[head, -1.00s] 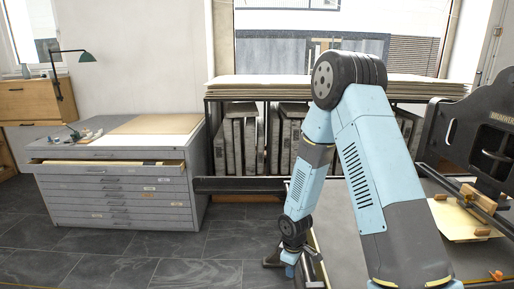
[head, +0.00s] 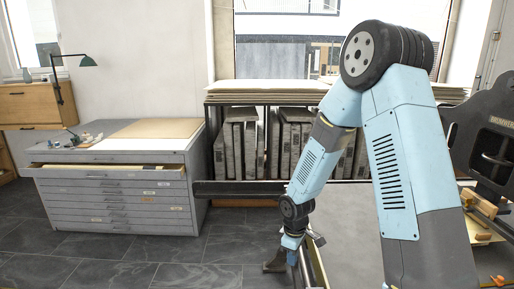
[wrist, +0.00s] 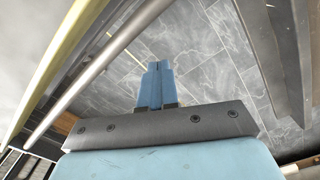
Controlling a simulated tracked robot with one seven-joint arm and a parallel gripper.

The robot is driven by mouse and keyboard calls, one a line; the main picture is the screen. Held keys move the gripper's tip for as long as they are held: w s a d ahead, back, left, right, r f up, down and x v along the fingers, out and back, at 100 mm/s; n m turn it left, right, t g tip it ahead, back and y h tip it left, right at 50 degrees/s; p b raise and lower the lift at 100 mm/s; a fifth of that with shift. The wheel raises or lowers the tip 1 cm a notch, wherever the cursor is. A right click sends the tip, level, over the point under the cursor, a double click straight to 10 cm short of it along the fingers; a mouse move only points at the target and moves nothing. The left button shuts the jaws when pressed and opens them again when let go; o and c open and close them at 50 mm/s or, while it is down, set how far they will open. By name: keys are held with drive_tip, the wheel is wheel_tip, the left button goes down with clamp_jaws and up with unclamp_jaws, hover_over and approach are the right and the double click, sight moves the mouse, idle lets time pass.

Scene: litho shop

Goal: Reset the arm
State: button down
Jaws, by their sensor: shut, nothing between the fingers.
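My arm is light blue and dark grey, and it stands bent on the right half of the head view, with its elbow high in front of the window. My gripper (wrist: 158,68) shows in the wrist view with its two blue fingers together and nothing between them. It points toward the grey tiled floor. In the head view the wrist end of the arm hangs low near the press bed's left edge, and the fingertips are hard to make out there.
A grey flat-file cabinet (head: 112,205) stands at left with its top drawer (head: 110,171) partly open. A dark press (head: 490,140) and its bed (head: 345,225) are at right. A rack of stone slabs (head: 236,150) stands behind. Tiled floor (head: 130,258) is clear in front of the cabinet.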

drive_tip(key=shift+r, duration=0.4)
drive_tip(key=s+d+r+m+t+h, duration=0.1)
drive_tip(key=s+d+r+m, duration=0.25)
drive_tip(key=r, duration=0.75)
drive_tip(key=s+d+r+m+t, duration=0.25)
drive_tip(key=d+r, duration=0.25)
drive_tip(key=r, duration=0.6)
drive_tip(key=s+d+r+m+t, duration=0.1)
drive_tip(key=s+r+m, duration=0.2)
drive_tip(key=s+r, duration=0.3)
drive_tip(key=s+d+r+m+t+y, duration=0.1)
drive_tip(key=s+d+r+m, duration=0.1)
drive_tip(key=s+r, duration=0.5)
drive_tip(key=shift+s+d+r+m, duration=0.3)
drive_tip(key=shift+s+m, duration=0.2)
drive_tip(key=shift+s, duration=0.85)
drive_tip(key=shift+s, duration=0.1)
